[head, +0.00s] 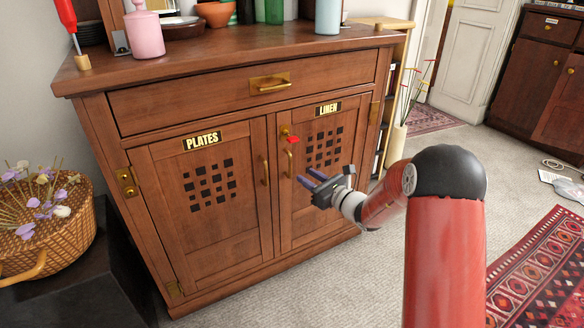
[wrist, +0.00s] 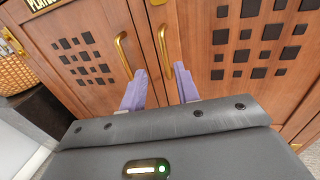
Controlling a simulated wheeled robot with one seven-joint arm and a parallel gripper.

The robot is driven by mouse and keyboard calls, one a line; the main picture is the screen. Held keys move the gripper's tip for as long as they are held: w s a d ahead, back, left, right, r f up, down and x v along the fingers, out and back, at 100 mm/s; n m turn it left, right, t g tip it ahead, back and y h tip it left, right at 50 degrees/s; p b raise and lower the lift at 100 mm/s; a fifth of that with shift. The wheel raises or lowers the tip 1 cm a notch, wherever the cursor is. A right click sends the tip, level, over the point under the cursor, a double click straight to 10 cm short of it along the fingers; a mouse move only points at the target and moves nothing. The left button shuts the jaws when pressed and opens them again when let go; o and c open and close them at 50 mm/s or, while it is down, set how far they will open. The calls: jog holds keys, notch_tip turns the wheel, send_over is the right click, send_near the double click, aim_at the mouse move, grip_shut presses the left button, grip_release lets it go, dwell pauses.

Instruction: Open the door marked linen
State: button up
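The linen door (head: 312,205) is the right door of the brown wooden cabinet, and it is shut. A black and gold label (head: 328,109) on it reads LINEN. Its upright brass handle (head: 290,163) is near its left edge; the handle also shows in the wrist view (wrist: 163,50). A small brass fitting (head: 285,130) with a red tab (head: 293,140) sits above the handle. My gripper (head: 308,180) is open and empty in front of this door. In the wrist view its purple fingertips (wrist: 160,70) lie to either side of the linen handle; contact cannot be told.
The shut PLATES door (head: 200,235) is on the left, with its own brass handle (head: 264,172). A drawer (head: 245,93) runs above both doors. A wicker basket (head: 50,235) stands at the left. The carpet (head: 385,265) in front is clear.

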aim_at(291, 165)
jog(key=shift+m+t, duration=0.3)
jog(key=x, duration=0.8)
jog(key=shift+w+d+f+p, duration=0.2)
jog(key=shift+f+p, duration=0.15)
grip_shut()
